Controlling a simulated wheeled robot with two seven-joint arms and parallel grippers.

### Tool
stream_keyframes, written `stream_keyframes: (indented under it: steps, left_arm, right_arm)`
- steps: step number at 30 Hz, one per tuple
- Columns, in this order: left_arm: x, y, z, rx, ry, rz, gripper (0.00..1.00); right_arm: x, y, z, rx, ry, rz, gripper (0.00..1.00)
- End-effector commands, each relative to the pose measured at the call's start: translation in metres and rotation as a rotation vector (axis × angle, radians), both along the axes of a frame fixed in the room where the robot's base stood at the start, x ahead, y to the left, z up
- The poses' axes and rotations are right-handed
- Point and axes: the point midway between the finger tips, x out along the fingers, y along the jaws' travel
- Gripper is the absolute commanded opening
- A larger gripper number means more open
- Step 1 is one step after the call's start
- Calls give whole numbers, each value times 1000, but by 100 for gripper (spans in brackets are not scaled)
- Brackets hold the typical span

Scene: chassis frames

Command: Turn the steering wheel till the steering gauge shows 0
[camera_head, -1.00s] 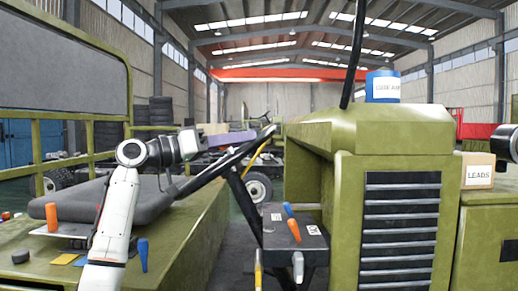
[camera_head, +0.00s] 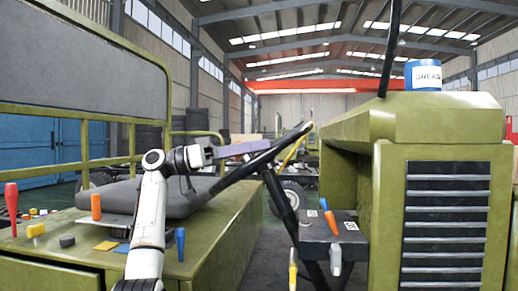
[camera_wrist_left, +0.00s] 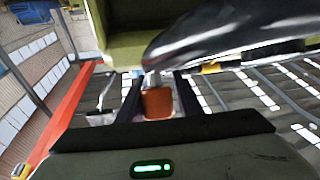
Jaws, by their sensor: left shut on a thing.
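The black steering wheel (camera_head: 233,176) shows nearly edge-on in the head view, tilted up to the right, on a dark column. My left gripper (camera_head: 262,147) comes in from the left and is at the wheel's upper side. In the left wrist view the dark rim (camera_wrist_left: 235,35) crosses the top, close to the camera. My left fingers (camera_wrist_left: 158,98) are around a small orange piece (camera_wrist_left: 158,104) by the rim, which looks like a knob on the wheel. I cannot make out the steering gauge or its reading. My right gripper is not in view.
A grey seat (camera_head: 190,198) lies under my left arm. Screwdriver-like tools with orange (camera_head: 96,207), blue (camera_head: 180,243) and red (camera_head: 12,208) handles stand on the left deck. A small dark tray (camera_head: 335,226) with handles is right of the column. The green hood (camera_head: 432,125) bounds the right.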

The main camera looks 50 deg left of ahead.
Motion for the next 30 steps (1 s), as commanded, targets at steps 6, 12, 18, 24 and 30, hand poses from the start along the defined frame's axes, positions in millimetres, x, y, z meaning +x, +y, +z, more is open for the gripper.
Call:
stream_keyframes:
  steps: [6,12,18,24,30]
  left_arm:
    - [0,-5,1,-1,1,-17,46]
    - [0,-3,0,-2,1,-12,46]
    - [-2,-1,-1,-2,2,-8,46]
    - [-22,15,-7,-1,2,-6,46]
    - [-55,38,-14,-3,0,-7,46]
  right_arm:
    - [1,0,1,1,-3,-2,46]
    - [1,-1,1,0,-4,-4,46]
    - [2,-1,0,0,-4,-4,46]
    - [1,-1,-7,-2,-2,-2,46]
    - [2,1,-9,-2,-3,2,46]
